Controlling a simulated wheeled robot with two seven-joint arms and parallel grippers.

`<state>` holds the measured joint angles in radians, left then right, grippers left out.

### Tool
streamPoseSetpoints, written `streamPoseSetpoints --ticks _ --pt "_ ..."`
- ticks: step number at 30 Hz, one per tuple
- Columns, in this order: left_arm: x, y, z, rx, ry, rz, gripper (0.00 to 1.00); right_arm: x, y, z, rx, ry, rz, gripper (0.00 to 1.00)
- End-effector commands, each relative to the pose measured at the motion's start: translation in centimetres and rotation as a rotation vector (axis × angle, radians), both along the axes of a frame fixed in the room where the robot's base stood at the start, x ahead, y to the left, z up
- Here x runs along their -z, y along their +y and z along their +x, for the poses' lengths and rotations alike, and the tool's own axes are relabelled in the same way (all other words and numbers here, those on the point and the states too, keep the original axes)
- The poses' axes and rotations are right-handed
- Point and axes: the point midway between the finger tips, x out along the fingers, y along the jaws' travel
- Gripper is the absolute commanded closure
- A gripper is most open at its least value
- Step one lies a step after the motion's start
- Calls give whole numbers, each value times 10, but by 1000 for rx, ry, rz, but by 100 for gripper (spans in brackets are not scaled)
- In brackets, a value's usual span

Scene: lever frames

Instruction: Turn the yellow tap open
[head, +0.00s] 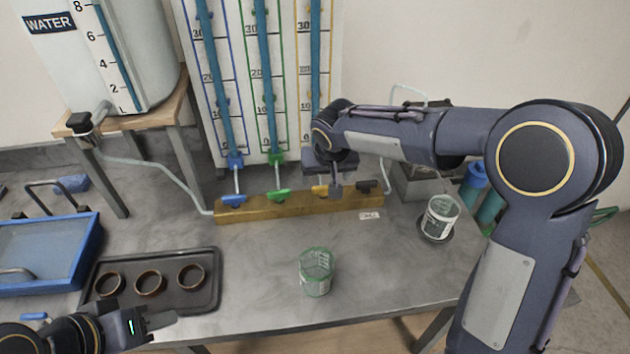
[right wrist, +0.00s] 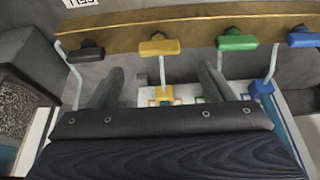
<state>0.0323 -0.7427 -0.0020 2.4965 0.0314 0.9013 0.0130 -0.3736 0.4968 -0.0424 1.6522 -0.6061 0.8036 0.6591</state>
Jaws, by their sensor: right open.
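The yellow tap (head: 320,190) sits on the brass manifold bar (head: 300,206), between the green tap (head: 278,195) and the black tap (head: 367,186). In the right wrist view the yellow handle (right wrist: 160,47) lies crosswise on the bar. My right gripper (head: 335,188) is at the yellow tap and partly hides it in the head view. In the right wrist view its fingers (right wrist: 160,72) are open, one on each side of the yellow tap's line, with the handle just beyond the tips. Contact is not visible. My left gripper (head: 155,322) is low at the left; its opening is unclear.
The blue tap (head: 234,200) is at the bar's left end. A glass jar (head: 317,272) stands on the bench in front. Another jar (head: 440,215) stands at right. A dark tray (head: 215,300) with three rings and a blue tray (head: 85,262) are at left.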

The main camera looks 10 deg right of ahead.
Motion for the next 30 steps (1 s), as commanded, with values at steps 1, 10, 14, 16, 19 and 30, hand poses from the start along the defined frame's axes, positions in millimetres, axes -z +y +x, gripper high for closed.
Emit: streamPoseSetpoints --ticks 1,10,14,16,19,30 --pt "-2 0 0 0 0 0 64 9 -1 2 1 7 -2 25" --pt "-8 0 0 0 0 0 64 47 -1 19 0 4 -1 25" --pt "-8 0 0 0 0 0 64 54 0 21 -1 3 0 25" --pt "-8 0 0 0 0 0 64 55 0 22 0 2 1 25" --pt "-8 0 0 0 0 0 64 55 -1 22 0 1 1 25" --pt "-8 0 0 0 0 0 64 55 -1 22 0 2 1 63"
